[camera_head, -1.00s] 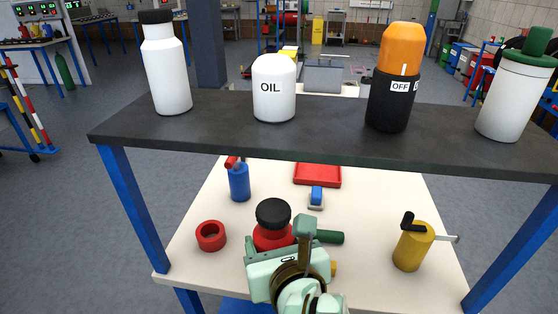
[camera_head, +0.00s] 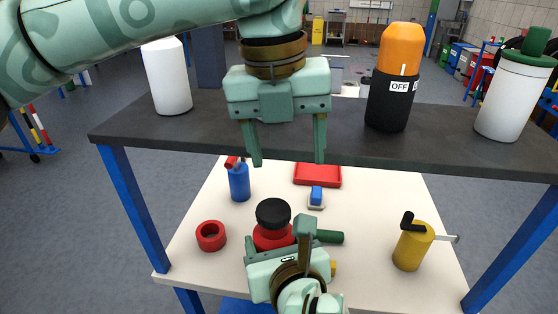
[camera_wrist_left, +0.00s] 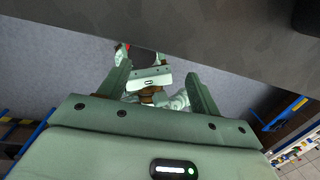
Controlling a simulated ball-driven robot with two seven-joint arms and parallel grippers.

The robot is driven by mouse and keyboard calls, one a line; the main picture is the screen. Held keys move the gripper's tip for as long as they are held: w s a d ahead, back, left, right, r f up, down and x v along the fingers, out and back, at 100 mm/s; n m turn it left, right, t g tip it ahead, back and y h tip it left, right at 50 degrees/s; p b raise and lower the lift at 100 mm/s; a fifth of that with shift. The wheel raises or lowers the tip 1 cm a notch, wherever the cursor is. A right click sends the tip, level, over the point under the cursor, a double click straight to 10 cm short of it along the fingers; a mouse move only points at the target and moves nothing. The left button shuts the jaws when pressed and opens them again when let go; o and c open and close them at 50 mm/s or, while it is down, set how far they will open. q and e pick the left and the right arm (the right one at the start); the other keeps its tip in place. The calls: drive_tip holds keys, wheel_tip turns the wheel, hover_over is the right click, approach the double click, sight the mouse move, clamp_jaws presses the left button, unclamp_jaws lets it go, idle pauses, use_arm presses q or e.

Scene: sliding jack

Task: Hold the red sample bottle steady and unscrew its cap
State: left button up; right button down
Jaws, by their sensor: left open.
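The red sample bottle (camera_head: 272,238) stands on the cream lower table with its black cap (camera_head: 273,213) on top. My right gripper (camera_head: 280,243) comes from the front edge with its fingers on both sides of the bottle; part of the contact is hidden. My left gripper (camera_head: 288,162) points down, open and empty, above and beyond the cap, in front of the dark shelf. In the left wrist view its two fingers (camera_wrist_left: 158,75) are spread wide, with my right gripper (camera_wrist_left: 151,79) between them.
The dark shelf (camera_head: 200,139) crosses above the table, carrying a white bottle (camera_head: 166,77), an orange-black container (camera_head: 391,83) and a green-topped white container (camera_head: 513,98). A red ring (camera_head: 211,236), blue bottle (camera_head: 239,183), red tray (camera_head: 318,174) and yellow cranked cylinder (camera_head: 412,247) surround the bottle.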

sight(279, 209)
use_arm(q)
drive_tip(key=shift+s+a+f+m+y, duration=0.15)
drive_tip(key=shift+s+f+y, duration=0.1)
drive_tip(key=shift+f, duration=0.15)
drive_tip(key=shift+s+a+f+m+y, duration=0.1)
drive_tip(key=shift+a+f+y, duration=0.1)
drive_tip(key=shift+f, duration=0.15)
drive_tip(key=shift+s+a+f+m+y, duration=0.15)
drive_tip(key=shift+s+f+y, duration=0.1)
drive_tip(key=shift+f, duration=0.15)
wheel_tip(279, 209, down, 6)
drive_tip(key=shift+w+f, duration=0.1)
drive_tip(key=shift+f, duration=0.75)
drive_tip(key=c, duration=1)
drive_tip(key=o, duration=1.1)
drive_tip(key=shift+d, duration=0.1)
drive_tip(key=shift+r, duration=0.1)
